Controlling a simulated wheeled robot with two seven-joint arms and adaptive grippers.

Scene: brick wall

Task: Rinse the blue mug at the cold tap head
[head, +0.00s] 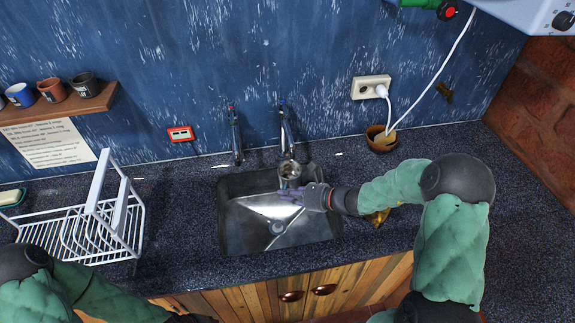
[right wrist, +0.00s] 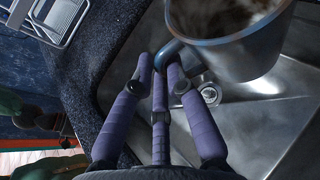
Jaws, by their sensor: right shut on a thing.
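The blue mug (right wrist: 232,45) is grey-blue with a blue rim and has something brown inside. My right gripper (right wrist: 160,75) is shut on its handle and holds it above the sink. In the head view my right gripper (head: 292,194) reaches in from the right, and the mug (head: 289,170) is below the right tap (head: 284,130), at the basin's back edge. A second tap (head: 236,135), red at its top, stands to the left. I cannot tell whether water runs. My left arm shows at the lower left, but its gripper is out of view.
The steel sink (head: 240,238) is otherwise empty. A white dish rack (head: 135,225) stands on the counter at left. A shelf (head: 70,105) holds several cups. A brown bowl (head: 381,138) stands below the wall socket (head: 370,87). A yellow thing (head: 380,217) lies right of the sink.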

